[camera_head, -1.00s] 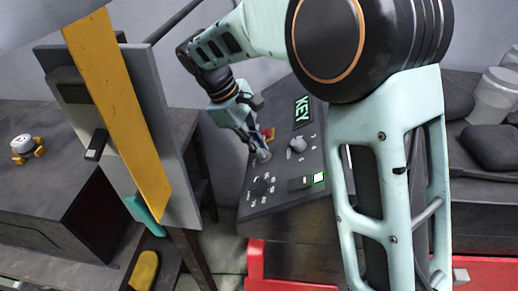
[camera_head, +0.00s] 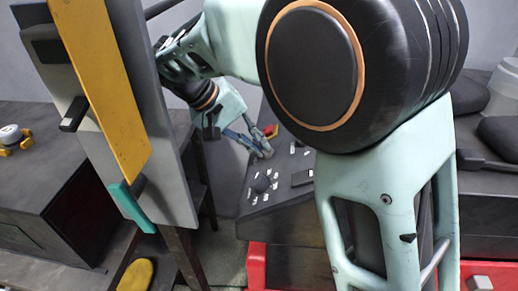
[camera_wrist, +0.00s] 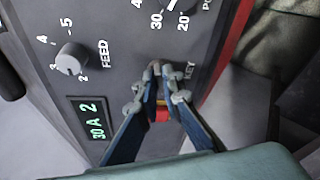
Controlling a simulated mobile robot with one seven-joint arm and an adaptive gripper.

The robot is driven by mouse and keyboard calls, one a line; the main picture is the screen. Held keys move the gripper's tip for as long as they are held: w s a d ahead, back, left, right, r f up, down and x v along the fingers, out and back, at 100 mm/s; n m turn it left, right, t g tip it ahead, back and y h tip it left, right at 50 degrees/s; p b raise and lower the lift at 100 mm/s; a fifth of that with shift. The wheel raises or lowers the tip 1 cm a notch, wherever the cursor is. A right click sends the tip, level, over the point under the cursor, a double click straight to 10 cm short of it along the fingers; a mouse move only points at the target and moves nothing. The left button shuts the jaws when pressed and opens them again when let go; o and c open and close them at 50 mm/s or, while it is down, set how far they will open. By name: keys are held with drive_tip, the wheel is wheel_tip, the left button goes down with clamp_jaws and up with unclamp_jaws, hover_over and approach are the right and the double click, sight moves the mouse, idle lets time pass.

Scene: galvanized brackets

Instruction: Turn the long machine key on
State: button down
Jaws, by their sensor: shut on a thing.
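My gripper (camera_head: 262,151) reaches down to the sloped control panel (camera_head: 292,160). In the wrist view my gripper (camera_wrist: 163,83) has its fingertips closed together beside the printed KEY label (camera_wrist: 189,70). They are shut on the long machine key (camera_wrist: 156,68), a small grey piece at the tips. The fingers hide most of the key, and I cannot tell its angle. A red and yellow part (camera_wrist: 161,112) shows between the fingers. The panel display (camera_wrist: 93,118) is lit green and seems to read "30 A 2".
A FEED knob (camera_wrist: 73,57) and a numbered dial (camera_wrist: 180,5) sit on the panel near my fingers. A red-yellow part (camera_head: 270,131) is close behind the fingertips. A grey upright board (camera_head: 170,150) with a yellow strip (camera_head: 105,90) stands left of my arm.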

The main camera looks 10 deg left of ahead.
drive_tip(key=shift+a+f+m+h+b, duration=0.15)
drive_tip(key=shift+m+h+b, duration=0.25)
drive_tip(key=shift+m, duration=0.7)
drive_tip(key=c, duration=2.1)
unclamp_jaws()
wheel_tip(320, 180, up, 10)
drive_tip(key=shift+r, duration=0.1)
